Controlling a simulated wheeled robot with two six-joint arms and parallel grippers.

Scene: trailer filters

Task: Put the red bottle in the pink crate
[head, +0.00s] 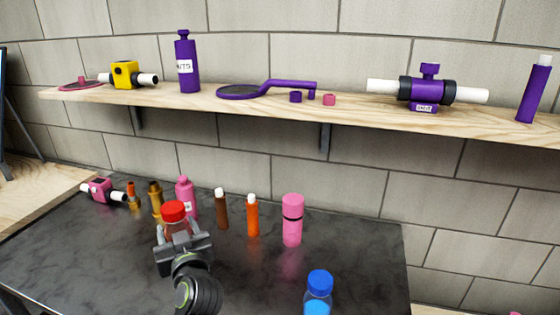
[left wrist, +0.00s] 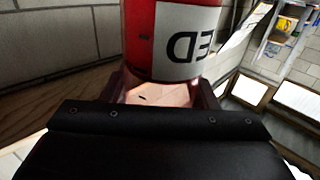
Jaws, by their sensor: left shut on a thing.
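The red bottle (head: 173,211) has a red cap and stands upright in the head view, over the dark table's left part. My left gripper (head: 184,238) is shut on it and hides its lower part. In the left wrist view the bottle (left wrist: 139,40) sits between the fingers (left wrist: 160,93), with a white label whose letters appear upside down. I cannot tell whether its base touches the table. No pink crate can be made out; only a tiny pink bit (head: 515,313) shows at the bottom right edge. My right gripper is not in view.
On the dark table (head: 350,250), a pink bottle (head: 186,198), a brown bottle (head: 221,210), an orange bottle (head: 252,217) and a pink cylinder (head: 292,220) stand near the red bottle. A blue-capped bottle (head: 319,285) is at the front. A wooden shelf (head: 350,108) holds purple items above.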

